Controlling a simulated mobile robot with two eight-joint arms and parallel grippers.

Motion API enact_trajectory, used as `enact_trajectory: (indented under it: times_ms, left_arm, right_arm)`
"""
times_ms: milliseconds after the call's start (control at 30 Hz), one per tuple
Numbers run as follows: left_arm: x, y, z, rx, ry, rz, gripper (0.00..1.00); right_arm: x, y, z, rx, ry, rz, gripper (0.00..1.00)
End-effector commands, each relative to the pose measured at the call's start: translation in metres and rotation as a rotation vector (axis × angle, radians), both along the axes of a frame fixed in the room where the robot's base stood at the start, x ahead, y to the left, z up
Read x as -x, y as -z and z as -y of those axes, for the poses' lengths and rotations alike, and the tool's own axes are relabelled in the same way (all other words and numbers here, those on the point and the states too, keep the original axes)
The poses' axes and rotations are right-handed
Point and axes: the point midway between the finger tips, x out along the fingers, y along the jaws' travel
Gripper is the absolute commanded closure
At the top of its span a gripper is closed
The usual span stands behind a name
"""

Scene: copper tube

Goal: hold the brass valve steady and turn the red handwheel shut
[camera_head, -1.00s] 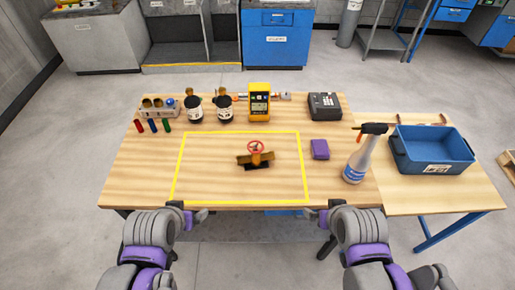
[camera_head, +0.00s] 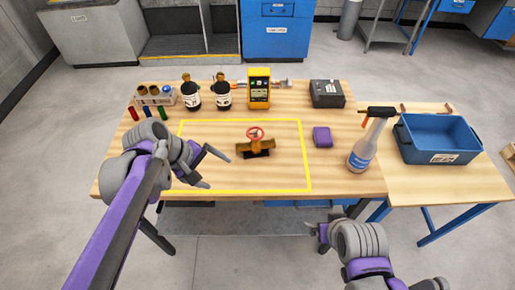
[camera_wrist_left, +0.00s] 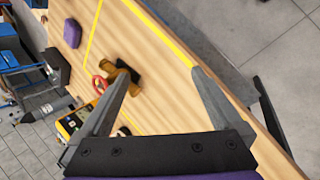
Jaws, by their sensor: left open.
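The brass valve (camera_head: 258,149) with its red handwheel (camera_head: 255,133) stands on the wooden table inside the yellow taped rectangle. In the left wrist view the valve (camera_wrist_left: 125,72) and the handwheel (camera_wrist_left: 99,84) show just beyond one fingertip. My left gripper (camera_head: 219,169) is open and empty, to the left of the valve and apart from it, its fingers pointing toward it. It also shows in the left wrist view (camera_wrist_left: 163,80). My right gripper (camera_head: 318,234) hangs off the table's front edge, partly hidden; its jaws are too small to judge.
A purple block (camera_head: 322,137) and a spray bottle (camera_head: 364,146) stand right of the valve. A blue bin (camera_head: 440,139) is on the side table. Dark bottles (camera_head: 191,97), a yellow meter (camera_head: 258,88) and a dark box (camera_head: 326,94) line the back. The taped area is otherwise clear.

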Motion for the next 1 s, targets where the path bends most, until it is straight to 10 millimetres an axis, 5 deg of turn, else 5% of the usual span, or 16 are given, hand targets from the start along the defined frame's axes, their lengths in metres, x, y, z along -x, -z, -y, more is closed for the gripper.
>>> enact_trajectory:
  times_ms: [300, 600, 1000]
  left_arm:
    - [-0.081, 0.034, 0.02, 0.372, -0.244, -0.318, 0.0]
    - [-0.148, 0.068, 0.017, 0.678, -0.382, -0.628, 0.0]
    - [-0.18, 0.092, 0.007, 0.847, -0.422, -0.835, 0.0]
  right_arm:
    - [0.013, 0.046, 0.0, 0.0, 0.0, -0.026, 0.0]
    - [0.02, 0.078, 0.0, 0.0, 0.0, -0.038, 0.0]
    - [0.022, 0.094, 0.0, 0.0, 0.0, -0.044, 0.0]
